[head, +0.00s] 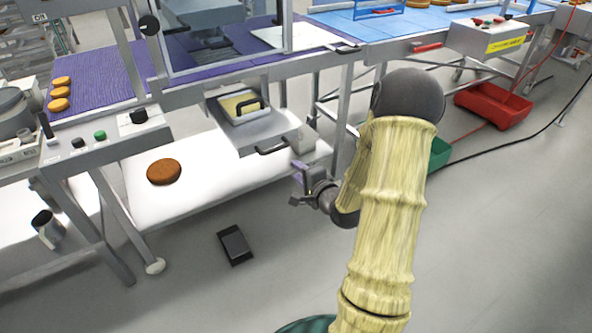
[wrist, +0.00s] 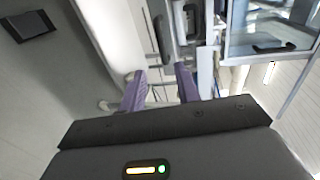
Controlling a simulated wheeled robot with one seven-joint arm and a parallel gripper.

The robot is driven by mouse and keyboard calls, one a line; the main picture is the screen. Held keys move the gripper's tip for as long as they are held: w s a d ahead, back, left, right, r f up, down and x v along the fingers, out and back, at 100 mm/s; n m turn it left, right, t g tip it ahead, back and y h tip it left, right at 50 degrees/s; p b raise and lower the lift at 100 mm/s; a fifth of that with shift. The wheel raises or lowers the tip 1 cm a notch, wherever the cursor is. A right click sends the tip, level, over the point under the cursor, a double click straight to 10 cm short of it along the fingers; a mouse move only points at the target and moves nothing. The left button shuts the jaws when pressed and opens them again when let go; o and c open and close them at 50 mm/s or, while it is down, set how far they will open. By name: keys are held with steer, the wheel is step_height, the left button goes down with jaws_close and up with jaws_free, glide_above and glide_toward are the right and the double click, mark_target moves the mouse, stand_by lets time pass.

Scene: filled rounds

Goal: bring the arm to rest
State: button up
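My arm (head: 385,220), in a pale ribbed sleeve, rises from the bottom of the head view and bends at a dark elbow. My gripper (head: 298,184) hangs over the floor in front of the machine line, at the right end of the white lower shelf (head: 215,184). In the wrist view my gripper (wrist: 161,84) shows two purple fingers set apart, with nothing between them. It holds nothing that I can see. Whether it touches the machine frame cannot be told, but it looks clear of it.
A brown round (head: 164,172) lies on the white shelf. A drawer unit with handles (head: 262,128) juts out above the shelf. A dark flat box (head: 235,245) lies on the floor. A red crate (head: 493,106) and a green bin (head: 440,153) stand at right. The floor at front right is clear.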

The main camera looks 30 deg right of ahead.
steer(key=s+a+r+n+g+h, duration=0.1)
steer(key=s+a+r+n+g, duration=0.2)
steer(key=s+a+n+g, duration=1.3)
step_height(320, 180, up, 23)
steer(key=s+n+t+p, duration=0.1)
steer(key=s+t+p, duration=0.1)
steer(key=p, duration=2.1)
steer(key=shift+s+d+f+t, duration=0.15)
steer(key=shift+s+d+t, duration=0.25)
steer(key=shift+d+t, duration=0.1)
steer(key=shift+f, duration=0.1)
